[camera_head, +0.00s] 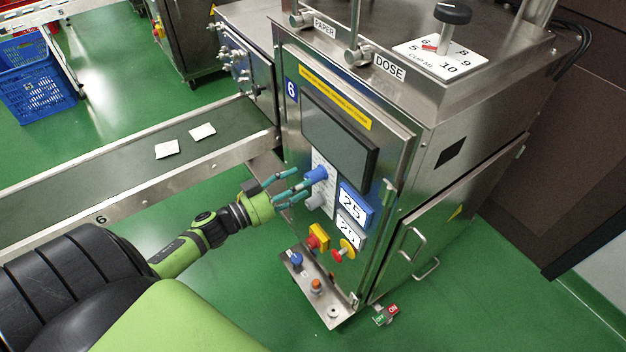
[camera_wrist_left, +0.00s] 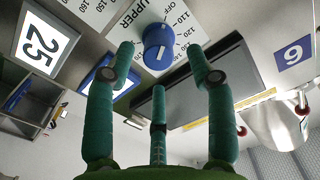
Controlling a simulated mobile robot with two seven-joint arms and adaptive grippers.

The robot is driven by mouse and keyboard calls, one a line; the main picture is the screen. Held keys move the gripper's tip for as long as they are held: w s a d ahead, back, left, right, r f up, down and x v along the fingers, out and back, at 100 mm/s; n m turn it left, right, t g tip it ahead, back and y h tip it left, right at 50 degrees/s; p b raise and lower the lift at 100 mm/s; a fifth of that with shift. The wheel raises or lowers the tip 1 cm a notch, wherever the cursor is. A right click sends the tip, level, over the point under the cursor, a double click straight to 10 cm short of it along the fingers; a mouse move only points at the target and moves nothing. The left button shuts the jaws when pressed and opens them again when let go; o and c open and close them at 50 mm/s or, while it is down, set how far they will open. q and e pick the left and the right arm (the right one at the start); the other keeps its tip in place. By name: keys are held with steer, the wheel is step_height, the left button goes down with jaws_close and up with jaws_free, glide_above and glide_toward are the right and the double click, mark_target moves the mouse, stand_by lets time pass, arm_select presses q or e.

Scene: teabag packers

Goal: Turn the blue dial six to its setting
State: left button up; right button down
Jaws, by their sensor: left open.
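The blue dial (camera_head: 316,175) is on the front panel of the machine marked 6, below its dark screen. In the left wrist view the blue dial (camera_wrist_left: 158,46) sits on a white scale labelled UPPER, with OFF and numbers from 110 up around it; a white mark shows on its face. My left gripper (camera_head: 300,186) points at the dial from the left, its green fingers open. In the left wrist view the fingers (camera_wrist_left: 160,66) spread around the dial's sides; I cannot tell whether they touch it. My right gripper is not in view.
A small shelf (camera_head: 318,295) with buttons juts out below. A conveyor (camera_head: 100,185) carrying two white packets runs in from the left.

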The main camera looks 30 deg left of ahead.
mark_target(316, 176)
arm_select(q)
steer(key=x, duration=0.3)
steer(key=shift+w+d, duration=0.15)
steer(key=shift+w, duration=0.2)
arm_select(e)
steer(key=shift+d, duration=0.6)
arm_select(q)
steer(key=shift+d, duration=0.1)
jaws_close()
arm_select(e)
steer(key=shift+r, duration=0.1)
